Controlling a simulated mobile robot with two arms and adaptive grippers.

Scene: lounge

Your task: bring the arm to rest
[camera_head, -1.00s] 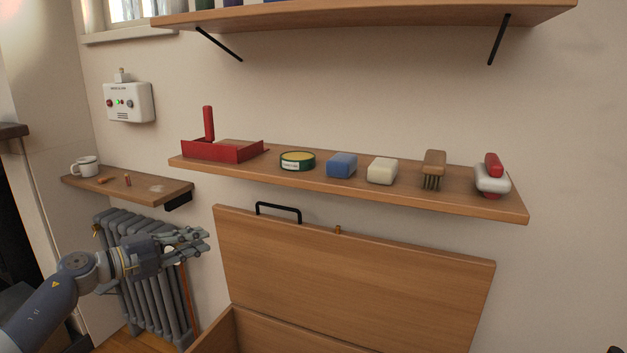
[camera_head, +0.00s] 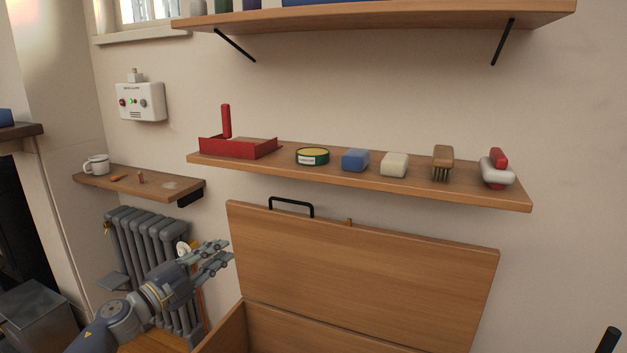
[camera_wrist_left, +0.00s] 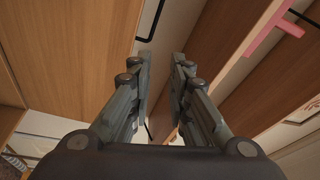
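My left gripper (camera_head: 227,254) is in front of the radiator, just left of the open wooden chest lid, and touches nothing that I can make out. Its two fingers stand apart with nothing between them. The left wrist view also shows the gripper (camera_wrist_left: 160,58), with a gap between the fingers and wooden panels beyond. My left arm comes in from the bottom left of the head view. My right gripper does not show.
The chest lid (camera_head: 360,260) with a black handle (camera_head: 291,202) stands raised. The radiator (camera_head: 150,240) is behind my gripper. A small shelf (camera_head: 150,187) holds a mug (camera_head: 96,165). A long shelf (camera_head: 440,186) carries several items. A black upright thing (camera_head: 608,340) shows bottom right.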

